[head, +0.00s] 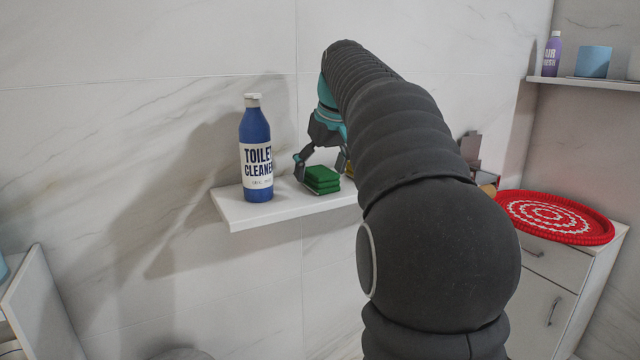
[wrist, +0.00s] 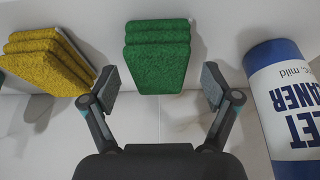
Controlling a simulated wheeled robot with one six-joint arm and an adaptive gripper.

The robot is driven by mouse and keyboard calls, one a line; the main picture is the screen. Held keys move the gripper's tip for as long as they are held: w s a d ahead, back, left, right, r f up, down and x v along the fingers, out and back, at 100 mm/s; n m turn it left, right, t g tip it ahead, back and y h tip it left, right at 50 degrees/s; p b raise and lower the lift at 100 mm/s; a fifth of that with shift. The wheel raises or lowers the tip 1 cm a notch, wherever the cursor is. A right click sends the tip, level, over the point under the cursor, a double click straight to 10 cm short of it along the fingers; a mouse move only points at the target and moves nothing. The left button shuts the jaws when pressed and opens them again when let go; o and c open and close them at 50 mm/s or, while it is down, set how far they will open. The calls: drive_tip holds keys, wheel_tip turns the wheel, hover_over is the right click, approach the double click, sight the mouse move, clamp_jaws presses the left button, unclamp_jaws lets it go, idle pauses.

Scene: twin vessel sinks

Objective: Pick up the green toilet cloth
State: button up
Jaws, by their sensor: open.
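The green toilet cloth (head: 322,179) is a folded, layered stack on a white wall shelf, right of a blue bottle. In the wrist view the green cloth (wrist: 157,55) is at the top centre, between and just beyond the fingertips. My gripper (wrist: 158,88) is open, with one finger toward each side of the cloth and nothing held. In the head view my gripper (head: 318,168) is at the shelf by the cloth, and one finger shows on its left. My dark arm hides the shelf's right part.
The blue toilet cleaner bottle (head: 257,150) stands left of the cloth on the white shelf (head: 240,215). It also shows at the right of the wrist view (wrist: 285,105). A yellow cloth stack (wrist: 52,58) lies on the other side. A red round mat (head: 555,216) tops a cabinet.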

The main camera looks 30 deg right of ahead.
sight(316, 168)
drive_tip(key=shift+w+f, duration=0.2)
drive_tip(key=shift+f, duration=0.3)
drive_tip(key=c, duration=1.2)
drive_tip(key=shift+o, duration=0.2)
drive_tip(key=shift+r, duration=0.1)
drive_tip(key=shift+r, duration=0.5)
wheel_tip(316, 168, up, 3)
drive_tip(key=shift+w+f+p, duration=0.1)
drive_tip(key=shift+p, duration=0.55)
drive_tip(key=s+d+r+p, duration=0.1)
drive_tip(key=s+d+r, duration=0.6)
drive_tip(key=s+d, duration=0.1)
drive_tip(key=shift+s, duration=0.3)
